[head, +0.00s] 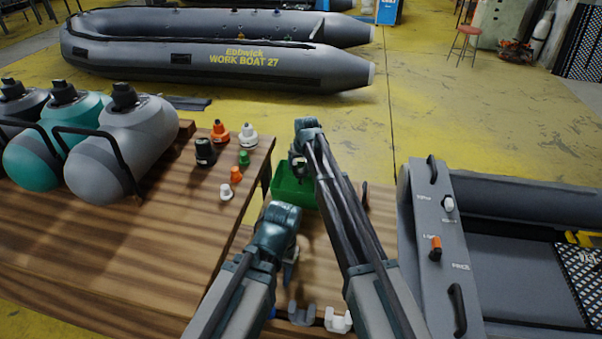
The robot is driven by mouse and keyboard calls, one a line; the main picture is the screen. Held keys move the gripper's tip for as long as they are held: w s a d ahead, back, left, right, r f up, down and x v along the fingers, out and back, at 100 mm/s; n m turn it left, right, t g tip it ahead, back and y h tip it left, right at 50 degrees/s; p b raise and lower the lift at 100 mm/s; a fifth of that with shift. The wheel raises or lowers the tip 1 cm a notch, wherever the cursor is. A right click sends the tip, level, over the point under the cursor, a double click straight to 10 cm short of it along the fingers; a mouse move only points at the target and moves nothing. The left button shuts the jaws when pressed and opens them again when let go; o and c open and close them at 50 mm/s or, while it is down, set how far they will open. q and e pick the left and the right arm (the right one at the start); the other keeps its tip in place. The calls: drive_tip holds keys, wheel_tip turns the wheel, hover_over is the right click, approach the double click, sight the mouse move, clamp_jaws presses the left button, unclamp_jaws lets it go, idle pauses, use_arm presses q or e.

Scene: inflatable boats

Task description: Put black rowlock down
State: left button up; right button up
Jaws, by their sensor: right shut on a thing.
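My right gripper (299,164) hangs from the end of my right arm, over the back left of the green crate (291,193). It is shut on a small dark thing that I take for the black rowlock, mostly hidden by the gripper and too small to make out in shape. My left gripper (288,276) points down over the lower wooden table, and its fingers are too hidden to read. A grey rowlock (302,314) and a white rowlock (338,321) lie at the near edge.
Several valve caps, black (205,152), orange (220,132) and white among them, stand on the higher wooden table (120,235) at left. Grey and teal cylinders (122,147) lie behind. A grey inflatable boat (440,240) with a panel is at right. A thin dark thing (364,193) stands beside my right arm.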

sight(301, 171)
use_arm(q)
drive_tip(key=shift+f+b, duration=0.5)
drive_tip(key=shift+f, duration=0.5)
use_arm(e)
drive_tip(key=shift+f, duration=0.95)
use_arm(q)
drive_tip(key=shift+f+b, duration=0.65)
use_arm(e)
drive_tip(key=shift+f, duration=0.65)
drive_tip(key=o, duration=1.2)
use_arm(q)
drive_tip(key=shift+r, duration=0.2)
use_arm(e)
drive_tip(key=shift+o, duration=0.2)
drive_tip(key=shift+r, duration=0.15)
drive_tip(key=shift+r+p, duration=0.5)
drive_tip(key=shift+p, duration=0.2)
use_arm(q)
wheel_tip(301, 171, up, 12)
drive_tip(key=p, duration=1.1)
use_arm(e)
drive_tip(key=v, duration=1.2)
